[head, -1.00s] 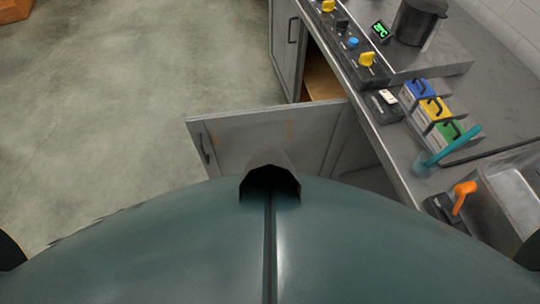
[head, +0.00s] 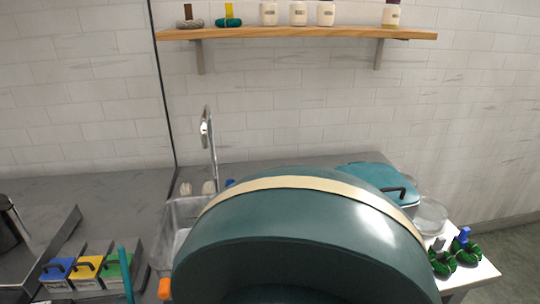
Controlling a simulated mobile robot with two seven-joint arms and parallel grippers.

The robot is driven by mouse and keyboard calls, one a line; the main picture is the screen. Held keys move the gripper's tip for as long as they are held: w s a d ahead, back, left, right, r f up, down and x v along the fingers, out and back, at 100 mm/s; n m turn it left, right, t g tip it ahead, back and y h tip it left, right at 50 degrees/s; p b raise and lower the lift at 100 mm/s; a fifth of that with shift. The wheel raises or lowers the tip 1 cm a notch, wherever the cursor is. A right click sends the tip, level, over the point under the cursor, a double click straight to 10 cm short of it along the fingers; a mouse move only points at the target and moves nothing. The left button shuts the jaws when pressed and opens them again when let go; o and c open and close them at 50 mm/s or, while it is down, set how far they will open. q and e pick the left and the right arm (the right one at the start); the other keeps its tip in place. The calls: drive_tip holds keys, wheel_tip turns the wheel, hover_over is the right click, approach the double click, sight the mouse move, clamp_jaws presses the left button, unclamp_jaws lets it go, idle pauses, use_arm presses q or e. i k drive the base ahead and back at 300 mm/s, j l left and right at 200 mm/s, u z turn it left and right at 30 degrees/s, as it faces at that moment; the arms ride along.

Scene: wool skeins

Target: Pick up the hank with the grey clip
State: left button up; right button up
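Two dark green hanks lie side by side on a white surface at the lower right in the head view. The left one (head: 442,264) has a clip (head: 438,243) that looks grey. The right one (head: 467,253) has a blue clip (head: 464,234). On the wall shelf, a grey hank (head: 189,24) has a brown clip and a teal hank (head: 228,22) has a yellow clip. Neither of my grippers is in view.
My own teal body hides the lower middle. A wooden shelf (head: 300,33) also holds several white jars. A sink (head: 183,215) with a tap (head: 207,130) is left of centre. A teal lidded container (head: 375,178) and a clear bowl (head: 431,216) stand near the green hanks.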

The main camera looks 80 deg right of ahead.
sight(434, 251)
drive_tip(key=z, duration=3.9)
